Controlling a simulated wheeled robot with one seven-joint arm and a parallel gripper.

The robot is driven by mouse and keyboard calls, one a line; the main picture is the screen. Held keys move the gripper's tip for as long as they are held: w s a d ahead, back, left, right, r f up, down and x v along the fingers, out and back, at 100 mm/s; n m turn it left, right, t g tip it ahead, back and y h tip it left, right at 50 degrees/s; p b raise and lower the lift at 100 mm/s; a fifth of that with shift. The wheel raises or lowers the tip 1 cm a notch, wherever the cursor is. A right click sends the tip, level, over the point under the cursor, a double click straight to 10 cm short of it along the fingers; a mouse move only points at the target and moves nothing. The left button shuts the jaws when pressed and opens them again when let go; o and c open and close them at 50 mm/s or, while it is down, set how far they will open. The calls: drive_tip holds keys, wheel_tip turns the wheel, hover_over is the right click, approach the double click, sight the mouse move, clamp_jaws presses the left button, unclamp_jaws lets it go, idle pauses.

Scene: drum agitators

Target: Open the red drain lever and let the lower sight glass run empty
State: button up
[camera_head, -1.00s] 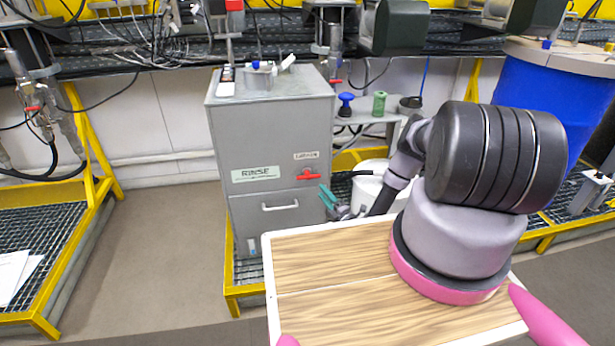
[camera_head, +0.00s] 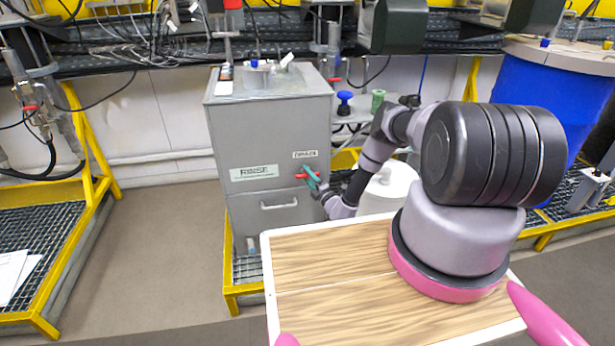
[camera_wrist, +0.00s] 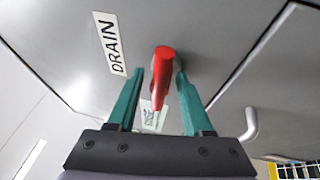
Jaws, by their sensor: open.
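The red drain lever (camera_wrist: 162,76) is on the front of the grey RINSE cabinet (camera_head: 220,150), beside a DRAIN label (camera_wrist: 109,43). In the head view the lever (camera_head: 301,176) shows just at my gripper's tips. My gripper (camera_wrist: 157,85) is open, with its two green fingers on either side of the lever and visible gaps to it. In the head view my gripper (camera_head: 311,177) reaches the cabinet's front from the right.
A handle (camera_head: 279,204) sits on the cabinet's lower panel, below the lever. A yellow frame (camera_head: 232,297) surrounds the cabinet's base. A white container (camera_head: 388,190) stands right of the cabinet, behind my arm. The floor left of the cabinet is clear.

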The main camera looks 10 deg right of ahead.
clamp_jaws()
drive_tip(key=shift+n, duration=0.3)
drive_tip(key=n+g, duration=0.2)
drive_tip(key=n, duration=0.2)
drive_tip(key=n+g+h, duration=0.1)
drive_tip(key=n, duration=0.3)
drive_tip(key=shift+g, duration=0.3)
drive_tip(key=n+g+h, duration=0.1)
drive_tip(key=n+h, duration=0.1)
drive_tip(key=n, duration=0.2)
drive_tip(key=shift+h, duration=0.3)
drive_tip(key=shift+n+h, duration=0.7)
drive_tip(key=shift+n, duration=0.4)
drive_tip(key=shift+g, duration=0.3)
